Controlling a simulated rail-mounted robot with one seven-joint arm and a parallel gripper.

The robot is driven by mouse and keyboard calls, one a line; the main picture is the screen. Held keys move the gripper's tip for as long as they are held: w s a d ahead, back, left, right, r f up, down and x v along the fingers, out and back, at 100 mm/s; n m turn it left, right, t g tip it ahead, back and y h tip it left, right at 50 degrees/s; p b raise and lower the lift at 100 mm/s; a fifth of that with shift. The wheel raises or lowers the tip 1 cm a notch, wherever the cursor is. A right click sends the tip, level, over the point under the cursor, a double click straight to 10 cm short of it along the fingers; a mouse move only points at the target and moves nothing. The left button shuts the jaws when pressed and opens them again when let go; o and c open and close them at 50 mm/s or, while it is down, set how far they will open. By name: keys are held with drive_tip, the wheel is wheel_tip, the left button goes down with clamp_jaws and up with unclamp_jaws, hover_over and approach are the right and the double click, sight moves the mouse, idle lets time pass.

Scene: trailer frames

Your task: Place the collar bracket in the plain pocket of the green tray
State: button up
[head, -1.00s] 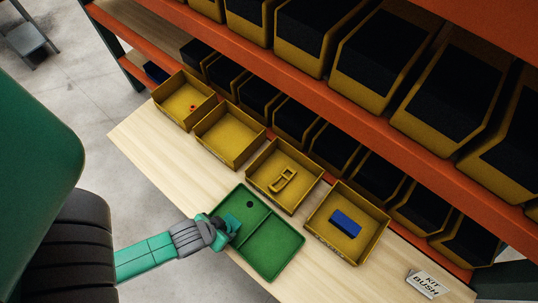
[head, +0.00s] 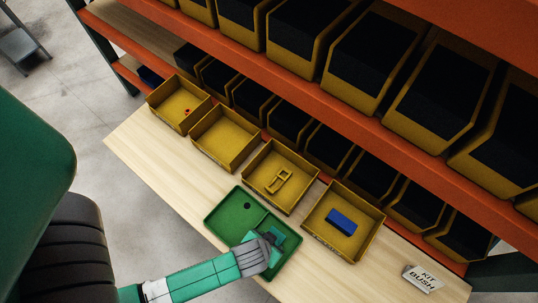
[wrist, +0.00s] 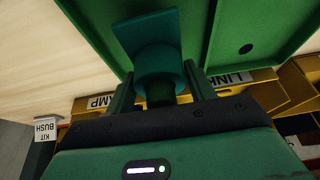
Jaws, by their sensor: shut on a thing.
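The green tray (head: 224,222) lies on the wooden table and has two pockets split by a divider. The left pocket in the head view has a dark round spot (head: 247,206); the right pocket is plain (head: 290,243). My gripper (head: 264,250) is over the plain pocket. In the wrist view its fingers (wrist: 160,88) are shut on the teal collar bracket (wrist: 150,28), around its round collar, with the flat plate pointing away from the gripper. The bracket is largely hidden by my gripper in the head view. I cannot tell whether it touches the pocket floor.
Yellow bins stand in a row behind the tray: one with a small red part (head: 187,111), one empty (head: 226,140), one with a yellow link-like part (head: 278,181), one with a blue block (head: 343,219). A KIT BUSH sign (head: 423,278) stands at right. Orange shelving rises behind.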

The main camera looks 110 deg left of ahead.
drive_tip(key=shift+f, duration=1.7)
drive_tip(key=shift+f, duration=0.15)
drive_tip(key=o, duration=1.4)
drive_tip(key=shift+c, duration=0.2)
drive_tip(key=p+v, duration=0.1)
drive_tip(key=v, duration=1.1)
drive_tip(key=shift+d, duration=0.1)
